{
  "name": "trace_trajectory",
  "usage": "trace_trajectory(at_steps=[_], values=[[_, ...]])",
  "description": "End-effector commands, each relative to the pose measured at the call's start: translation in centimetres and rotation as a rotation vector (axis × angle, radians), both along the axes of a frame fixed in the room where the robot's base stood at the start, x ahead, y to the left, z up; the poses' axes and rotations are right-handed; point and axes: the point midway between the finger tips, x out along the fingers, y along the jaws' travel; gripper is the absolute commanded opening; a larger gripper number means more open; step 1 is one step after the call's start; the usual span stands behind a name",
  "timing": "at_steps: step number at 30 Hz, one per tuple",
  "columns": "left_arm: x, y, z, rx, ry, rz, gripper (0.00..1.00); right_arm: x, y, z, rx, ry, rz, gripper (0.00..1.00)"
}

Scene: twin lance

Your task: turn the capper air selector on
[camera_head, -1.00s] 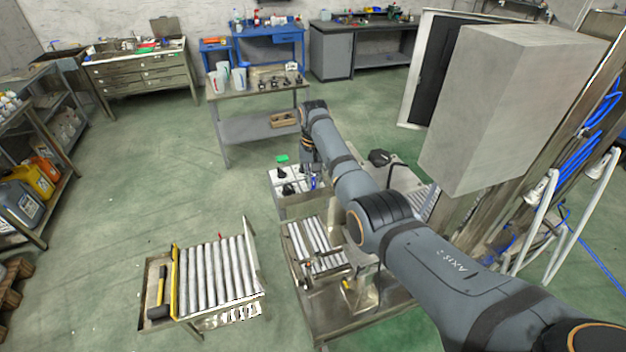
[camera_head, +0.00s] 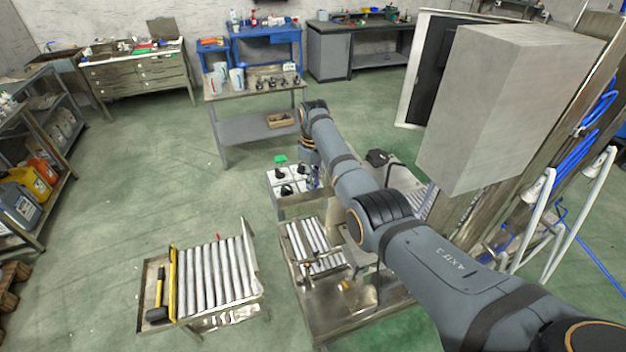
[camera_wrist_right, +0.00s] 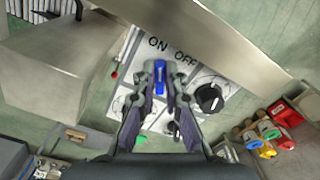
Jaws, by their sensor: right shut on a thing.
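The capper air selector is a blue handle (camera_wrist_right: 160,78) on a white panel (camera_wrist_right: 195,82) printed ON and OFF in the right wrist view. The handle lies nearly straight up in that picture, its upper end just below the word ON. My right gripper (camera_wrist_right: 160,72) is shut on it, a fingertip on each side. In the head view my right gripper (camera_head: 312,170) is at the right side of the panel (camera_head: 290,180), and its arm hides part of the panel. My left gripper is in neither view.
A black round knob (camera_wrist_right: 209,97) sits beside the selector, with other black knobs on the panel. A green piece (camera_head: 280,159) is at the panel's far edge. A roller conveyor (camera_head: 315,240) stands in front, and a large grey box (camera_head: 500,110) is at right.

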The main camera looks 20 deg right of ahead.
Motion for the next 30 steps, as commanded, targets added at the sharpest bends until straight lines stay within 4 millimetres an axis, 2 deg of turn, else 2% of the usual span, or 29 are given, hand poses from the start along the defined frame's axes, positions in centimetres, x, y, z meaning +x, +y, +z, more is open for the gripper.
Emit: trace_trajectory(at_steps=[20,21,25,30], values=[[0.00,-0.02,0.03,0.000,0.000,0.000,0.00,0.18,-0.11,0.25,-0.001,-0.005,0.055,0.00],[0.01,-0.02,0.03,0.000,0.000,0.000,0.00,0.18,-0.11,0.25,-0.001,-0.005,0.055,0.16],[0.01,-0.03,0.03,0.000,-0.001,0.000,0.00,0.14,-0.10,0.18,-0.001,-0.004,0.055,0.33],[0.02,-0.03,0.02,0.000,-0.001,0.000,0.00,0.09,-0.08,0.10,-0.001,-0.003,0.055,0.33]])
